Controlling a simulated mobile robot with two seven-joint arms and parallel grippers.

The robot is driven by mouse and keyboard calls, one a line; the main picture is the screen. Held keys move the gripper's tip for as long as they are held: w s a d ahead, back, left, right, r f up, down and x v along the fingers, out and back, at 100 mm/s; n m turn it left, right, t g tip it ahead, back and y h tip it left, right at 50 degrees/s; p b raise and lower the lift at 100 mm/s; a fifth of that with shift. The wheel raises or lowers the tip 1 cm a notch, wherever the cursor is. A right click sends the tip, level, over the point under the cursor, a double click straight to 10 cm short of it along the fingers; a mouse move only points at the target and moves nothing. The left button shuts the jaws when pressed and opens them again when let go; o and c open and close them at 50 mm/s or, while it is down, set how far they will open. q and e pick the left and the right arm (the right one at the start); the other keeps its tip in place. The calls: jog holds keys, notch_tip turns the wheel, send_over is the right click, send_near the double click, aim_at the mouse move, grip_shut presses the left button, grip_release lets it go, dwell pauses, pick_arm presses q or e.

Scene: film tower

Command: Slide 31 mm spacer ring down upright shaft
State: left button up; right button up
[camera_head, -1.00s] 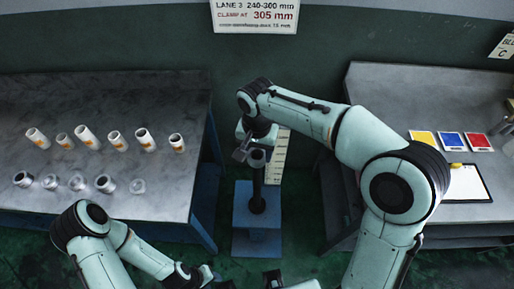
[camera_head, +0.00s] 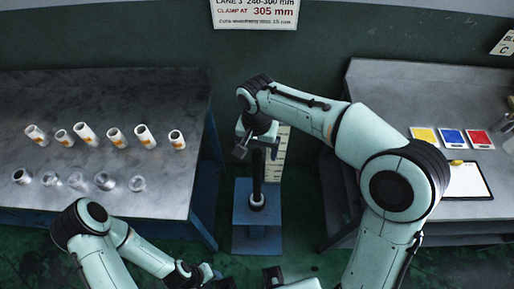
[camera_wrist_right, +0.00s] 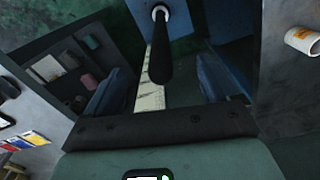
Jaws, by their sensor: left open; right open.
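The upright dark shaft (camera_head: 257,176) stands on a blue base (camera_head: 244,238) on the floor between the two tables. A pale ring (camera_head: 257,201) is around the shaft low down, near the base. In the right wrist view the ring (camera_wrist_right: 160,12) circles the far end of the shaft (camera_wrist_right: 160,58). My right gripper (camera_head: 243,151) is open and empty beside the shaft's top, well above the ring. My left gripper (camera_head: 208,273) is open at the bottom edge of the head view, partly cut off, away from the shaft.
The left table (camera_head: 60,100) holds a row of white tubes with orange marks and a row of rings (camera_head: 104,181). A pale graduated scale (camera_head: 279,155) stands behind the shaft. The right table (camera_head: 380,90) holds coloured cards and a clipboard (camera_head: 468,182).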

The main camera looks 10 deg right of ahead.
pick_arm(q)
jog(key=w+r+p, duration=0.1)
jog(key=r+p, duration=0.1)
jog(key=shift+w+r, duration=0.4)
pick_arm(e)
notch_tip(320, 180, up, 13)
jog(key=shift+f, duration=0.15)
dwell(0.3)
